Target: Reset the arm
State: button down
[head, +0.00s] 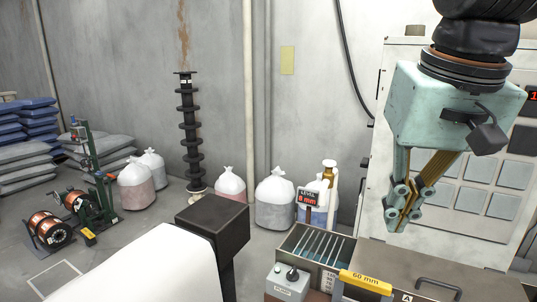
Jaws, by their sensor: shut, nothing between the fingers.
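My gripper (398,219) hangs at the right of the head view, fingers pointing down. It has a pale teal body with brass-coloured linkage bars. Its fingers are together and empty. It is in front of the grey cabinet and appears above the bench with the metal box.
A slotted metal box (317,243), a yellow "60 mm" block (365,282) and a grey pump switch box (287,283) are below the gripper. A grey cabinet (480,195) stands behind it. White sacks (275,200) line the wall. Open floor lies at left.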

jog(key=s+f+n+b, duration=0.1)
jog(key=s+f+b, duration=0.2)
jog(key=s+f, duration=0.7)
jog(key=s, duration=0.4)
jog(key=shift+s+f+t+b, duration=0.15)
jog(key=shift+f+t+b, duration=0.15)
jog(key=shift+f+t, duration=0.1)
jog(key=shift+r, duration=0.1)
dwell(0.9)
jog(key=w+r+m+g+p, duration=0.1)
jog(key=w+r+p, duration=0.2)
jog(key=w+r, duration=0.5)
jog(key=w+r+p, duration=0.2)
jog(key=w+r, duration=0.3)
jog(key=w, duration=0.7)
jog(key=w+r+m+g+p, duration=0.1)
jog(key=w+r+p, duration=0.2)
jog(key=w+r, duration=0.5)
jog(key=w+a+f+m+g+h+p, duration=0.1)
jog(key=w+p, duration=0.7)
jog(key=w, duration=2.5)
jog(key=shift+a+f+m+g, duration=0.5)
jog(key=shift+f+m, duration=0.4)
jog(key=shift+m, duration=0.2)
